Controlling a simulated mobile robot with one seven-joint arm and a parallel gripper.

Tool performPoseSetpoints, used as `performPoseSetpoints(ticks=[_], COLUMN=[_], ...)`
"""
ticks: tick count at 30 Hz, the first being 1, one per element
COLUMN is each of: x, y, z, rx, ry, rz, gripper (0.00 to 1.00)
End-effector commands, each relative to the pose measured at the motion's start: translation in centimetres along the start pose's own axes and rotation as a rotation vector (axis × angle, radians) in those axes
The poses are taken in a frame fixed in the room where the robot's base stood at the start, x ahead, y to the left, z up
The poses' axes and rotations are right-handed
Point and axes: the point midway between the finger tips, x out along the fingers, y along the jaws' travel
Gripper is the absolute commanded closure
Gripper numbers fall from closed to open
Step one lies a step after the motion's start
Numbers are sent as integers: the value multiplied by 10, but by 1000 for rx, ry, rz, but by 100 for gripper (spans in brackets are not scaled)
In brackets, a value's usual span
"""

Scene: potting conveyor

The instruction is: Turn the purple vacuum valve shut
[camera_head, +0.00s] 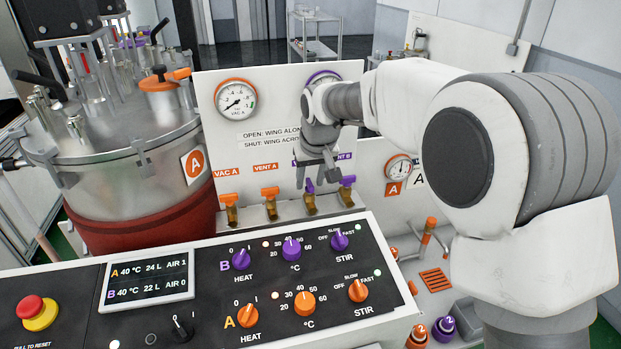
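The purple vacuum valve (309,186) is the third in a row of four small brass valves below the white gauge panel. Its purple wing looks upright, in line with its pipe. My gripper (316,176) points down just above this valve, its two fingers spread apart to either side of the wing. I see no clear contact between fingers and wing. The arm covers the valve's label and most of the purple-rimmed gauge (322,75) above. The purple vent valve (347,181) stands just to the right, its wing turned across.
The orange VAC A valve (229,199) and VENT A valve (270,193) stand to the left, wings across. The control console (200,275) with its knobs spreads in front, below the valves. A steel vessel (120,180) with a red base stands at left.

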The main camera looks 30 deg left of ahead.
Motion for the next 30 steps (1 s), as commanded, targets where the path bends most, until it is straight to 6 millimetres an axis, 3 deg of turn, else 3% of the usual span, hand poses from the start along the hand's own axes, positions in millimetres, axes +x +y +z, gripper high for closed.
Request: performPoseSetpoints(ticks=[1, 7, 20, 30], x=[0, 0, -1, -1], y=[0, 0, 0, 3], z=[0, 0, 0, -1], rx=[0, 0, -26, -212], ry=[0, 0, 0, -1], rz=[0, 0, -12, -91], gripper=[65, 100, 100, 100])
